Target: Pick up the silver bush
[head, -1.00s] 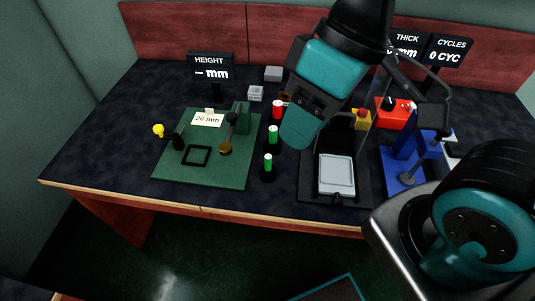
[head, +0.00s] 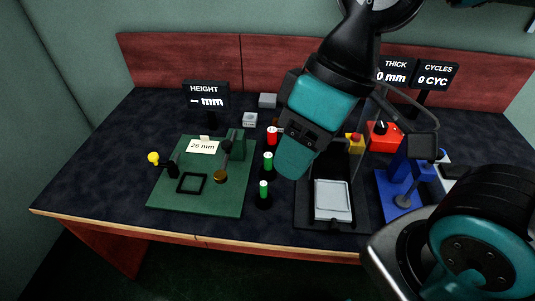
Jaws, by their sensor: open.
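No silver bush can be made out for certain. A small pale grey piece with a round mark on its face (head: 249,119) stands at the back middle of the bench, and a plain grey block (head: 267,100) lies just behind it. My teal and black arm hangs over the middle of the bench, to the right of both grey pieces. My gripper's fingers do not show; the arm's end hides them and part of the bench behind.
A green plate (head: 225,203) with a gauge stand lies at left. Red and green cylinders (head: 268,161) on dark bases stand beside it. A black press with a pale plate (head: 333,199) and a blue stand (head: 399,186) are at right. The HEIGHT display (head: 206,97) stands at back left.

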